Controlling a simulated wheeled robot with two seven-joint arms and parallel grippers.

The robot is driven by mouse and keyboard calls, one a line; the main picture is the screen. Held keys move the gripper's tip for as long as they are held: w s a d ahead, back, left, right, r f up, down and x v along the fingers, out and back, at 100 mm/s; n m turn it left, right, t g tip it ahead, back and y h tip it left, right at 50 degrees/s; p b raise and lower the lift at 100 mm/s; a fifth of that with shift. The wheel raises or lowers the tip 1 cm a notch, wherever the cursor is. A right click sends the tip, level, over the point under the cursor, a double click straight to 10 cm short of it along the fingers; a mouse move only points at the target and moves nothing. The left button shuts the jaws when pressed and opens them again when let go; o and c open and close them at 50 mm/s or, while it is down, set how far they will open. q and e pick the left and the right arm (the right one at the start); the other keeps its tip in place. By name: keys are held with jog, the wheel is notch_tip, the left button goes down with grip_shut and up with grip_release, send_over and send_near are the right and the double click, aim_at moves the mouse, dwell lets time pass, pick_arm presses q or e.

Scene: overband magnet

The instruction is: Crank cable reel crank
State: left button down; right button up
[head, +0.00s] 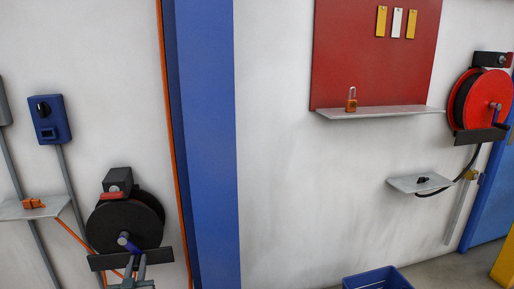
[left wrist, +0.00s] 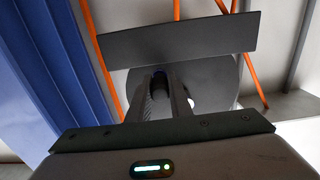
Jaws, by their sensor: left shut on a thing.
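A black cable reel (head: 139,216) is mounted low on the wall at the left of the head view. Its crank has a blue-purple handle (head: 124,239) at the front of the disc. My left gripper (head: 134,262) comes up from below and is shut on this handle. In the left wrist view the fingers (left wrist: 162,98) close around the dark blue handle (left wrist: 160,74), mostly hidden between them. The reel disc (left wrist: 205,85) shows behind. My right gripper is not in view.
A dark plate (head: 100,262) crosses the reel's lower front. A blue switch box (head: 50,118), a shelf with an orange item (head: 33,203) and orange cable are to the left. A blue post (head: 208,130) stands to the right. A red reel (head: 487,95) is far right.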

pick_arm(q)
jog(key=shift+w+d+r+p, duration=0.2)
jog(key=shift+d+r+p, duration=0.1)
jog(key=shift+d+r, duration=0.35)
jog(key=shift+w+d+r+p, duration=0.1)
jog(key=shift+d+r+p, duration=0.25)
jog(key=shift+r+p, duration=0.15)
jog(key=shift+w+d+r+p, duration=0.1)
jog(key=shift+d+r+p, duration=0.3)
jog(key=shift+r, duration=0.2)
jog(key=shift+r, duration=0.1)
jog(key=shift+d+r+p, duration=0.2)
jog(key=shift+r+p, duration=0.95)
jog(key=shift+r, duration=0.05)
